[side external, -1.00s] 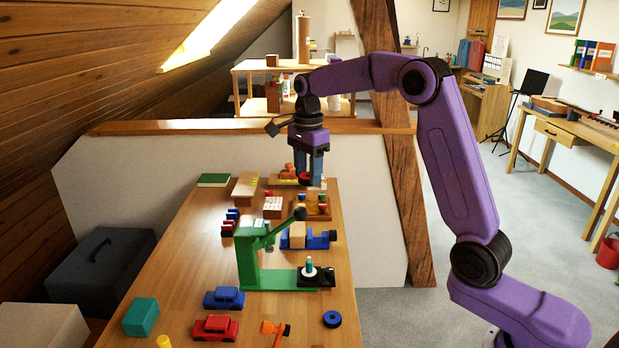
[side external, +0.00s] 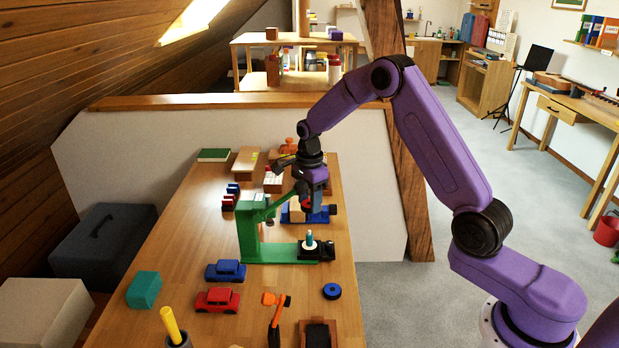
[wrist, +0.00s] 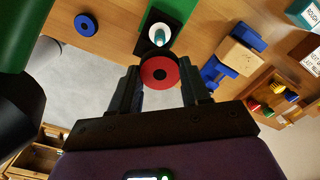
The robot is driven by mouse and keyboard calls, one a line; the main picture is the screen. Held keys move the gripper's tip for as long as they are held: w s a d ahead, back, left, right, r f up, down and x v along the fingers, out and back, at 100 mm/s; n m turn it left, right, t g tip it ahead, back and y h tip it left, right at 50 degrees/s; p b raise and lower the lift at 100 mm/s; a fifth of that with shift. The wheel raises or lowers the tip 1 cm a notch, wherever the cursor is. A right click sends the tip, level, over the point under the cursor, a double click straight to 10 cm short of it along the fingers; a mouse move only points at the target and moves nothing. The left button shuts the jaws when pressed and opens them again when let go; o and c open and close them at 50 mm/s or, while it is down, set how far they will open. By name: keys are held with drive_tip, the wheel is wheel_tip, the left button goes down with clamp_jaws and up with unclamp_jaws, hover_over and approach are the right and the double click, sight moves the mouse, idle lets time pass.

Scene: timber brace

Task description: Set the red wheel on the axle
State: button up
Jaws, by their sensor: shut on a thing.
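The red wheel (wrist: 159,73), a disc with a dark centre hole, is held between the two fingers of my gripper (wrist: 160,86). In the side view my gripper (side external: 309,204) points down just behind and above the axle, and the wheel is mostly hidden by the fingers. The axle (side external: 309,238) is a teal upright peg on a white disc, set on a black plate at the right end of the green press. In the wrist view the axle (wrist: 160,35) shows just beyond the wheel, which is apart from it.
The green press (side external: 249,236) stands close to the left of my gripper, its lever near my wrist. A blue vise (side external: 325,217) with a wooden block is behind. A blue wheel (side external: 332,291), a blue car (side external: 226,270) and a red car (side external: 217,300) lie in front.

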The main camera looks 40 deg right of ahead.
drive_tip(key=shift+f, duration=4.2)
drive_tip(key=o, duration=1.1)
drive_tip(key=shift+r, duration=3.8)
